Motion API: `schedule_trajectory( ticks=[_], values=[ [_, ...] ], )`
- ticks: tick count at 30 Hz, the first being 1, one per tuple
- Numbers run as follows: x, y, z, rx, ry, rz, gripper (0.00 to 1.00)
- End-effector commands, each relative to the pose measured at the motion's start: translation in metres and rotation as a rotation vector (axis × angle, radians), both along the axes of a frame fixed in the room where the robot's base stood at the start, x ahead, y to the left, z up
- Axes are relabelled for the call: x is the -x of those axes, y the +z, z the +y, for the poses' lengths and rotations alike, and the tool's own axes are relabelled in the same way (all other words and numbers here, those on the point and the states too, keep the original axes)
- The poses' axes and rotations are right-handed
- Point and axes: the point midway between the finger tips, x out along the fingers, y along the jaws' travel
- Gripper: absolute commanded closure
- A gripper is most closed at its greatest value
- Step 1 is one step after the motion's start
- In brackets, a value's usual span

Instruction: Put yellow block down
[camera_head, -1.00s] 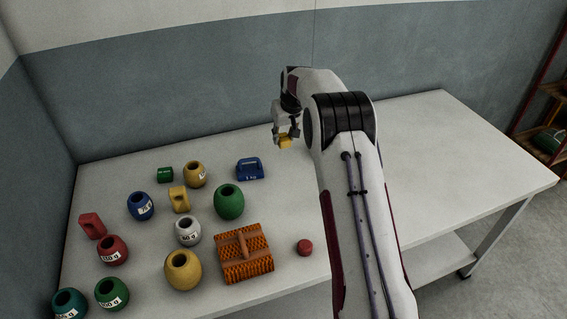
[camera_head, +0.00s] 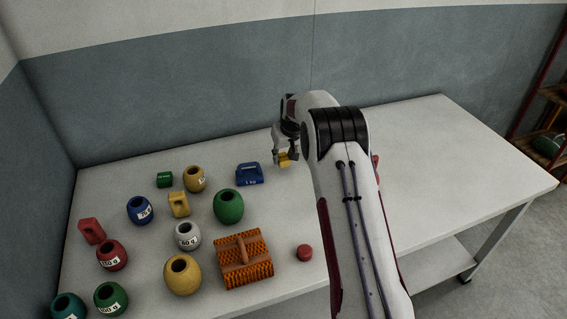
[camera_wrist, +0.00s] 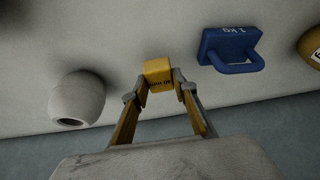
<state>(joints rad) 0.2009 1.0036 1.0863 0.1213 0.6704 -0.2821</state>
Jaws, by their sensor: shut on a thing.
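In the head view the yellow block (camera_head: 285,163) hangs at the fingertips near the table's back, right of the blue 1 kg weight. I cannot tell whether its underside touches the white table (camera_head: 430,150).
The blue handled weight (camera_head: 249,174) stands close to the left of my gripper. A white rounded pot (camera_wrist: 77,98) shows in the wrist view. Several coloured pots, an orange bristly block (camera_head: 243,260) and a red disc (camera_head: 304,252) lie left and front. The right side of the table is clear.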

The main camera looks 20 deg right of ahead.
Motion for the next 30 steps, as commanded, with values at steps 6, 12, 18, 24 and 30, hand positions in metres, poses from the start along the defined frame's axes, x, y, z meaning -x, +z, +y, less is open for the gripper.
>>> schedule_trajectory(
  ticks=[6, 12, 18, 24, 30],
  values=[
    [0.000, -0.023, 0.000, 0.000, 0.000, 0.002, 0.94],
    [0.000, -0.032, 0.000, 0.000, 0.000, -0.001, 0.94],
    [0.000, -0.031, 0.000, 0.000, 0.000, -0.001, 0.94],
    [0.000, -0.035, 0.000, 0.000, 0.000, 0.000, 0.94],
    [0.000, -0.035, 0.000, 0.000, 0.000, 0.000, 0.56]
  ],
)
